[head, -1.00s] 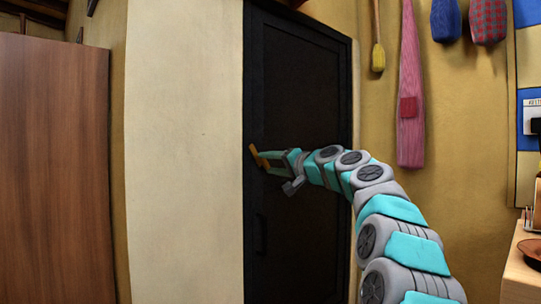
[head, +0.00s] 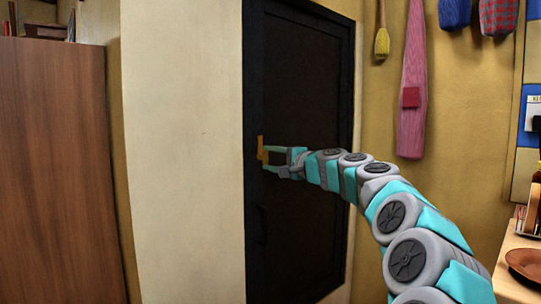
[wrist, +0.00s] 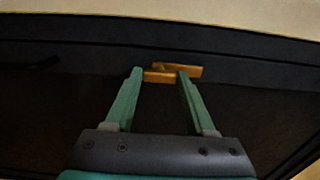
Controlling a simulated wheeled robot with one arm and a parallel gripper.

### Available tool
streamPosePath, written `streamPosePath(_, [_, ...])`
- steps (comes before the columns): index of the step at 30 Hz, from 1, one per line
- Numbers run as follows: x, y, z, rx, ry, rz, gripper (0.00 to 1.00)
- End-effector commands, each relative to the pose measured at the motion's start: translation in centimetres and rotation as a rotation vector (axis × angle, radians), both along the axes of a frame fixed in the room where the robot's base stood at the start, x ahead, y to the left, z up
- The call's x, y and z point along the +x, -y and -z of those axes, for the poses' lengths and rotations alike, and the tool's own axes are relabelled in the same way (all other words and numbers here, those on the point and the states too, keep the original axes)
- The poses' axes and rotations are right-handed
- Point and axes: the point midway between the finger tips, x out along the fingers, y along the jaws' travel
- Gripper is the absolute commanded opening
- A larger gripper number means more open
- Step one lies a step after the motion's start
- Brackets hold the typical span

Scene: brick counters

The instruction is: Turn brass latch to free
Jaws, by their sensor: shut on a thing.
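The brass latch (head: 260,147) sits on the left edge of the dark door (head: 305,110), and its bar looks upright in the head view. My gripper (head: 267,160) reaches it from the right, with its fingers at the latch. In the wrist view my gripper (wrist: 160,76) has one green finger on each side of the brass latch (wrist: 162,76) and is shut on it. A second brass piece of the latch shows behind the right fingertip, partly hidden.
A dark handle (head: 261,226) is lower on the door. A cream wall (head: 185,150) is on the left, with a wooden cabinet (head: 55,170) beyond it. A counter with a brown dish (head: 525,263) is at the right.

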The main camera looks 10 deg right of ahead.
Motion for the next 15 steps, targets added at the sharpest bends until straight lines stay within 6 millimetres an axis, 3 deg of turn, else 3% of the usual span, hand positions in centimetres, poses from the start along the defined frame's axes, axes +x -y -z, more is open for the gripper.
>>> streamPosePath(12, [0.05,0.15,0.15,0.007,-0.005,0.003,0.00])
streamPosePath(13, [0.05,0.15,0.15,0.007,-0.005,0.003,0.56])
streamPosePath(15, [0.04,0.15,0.13,0.007,-0.005,0.002,0.64])
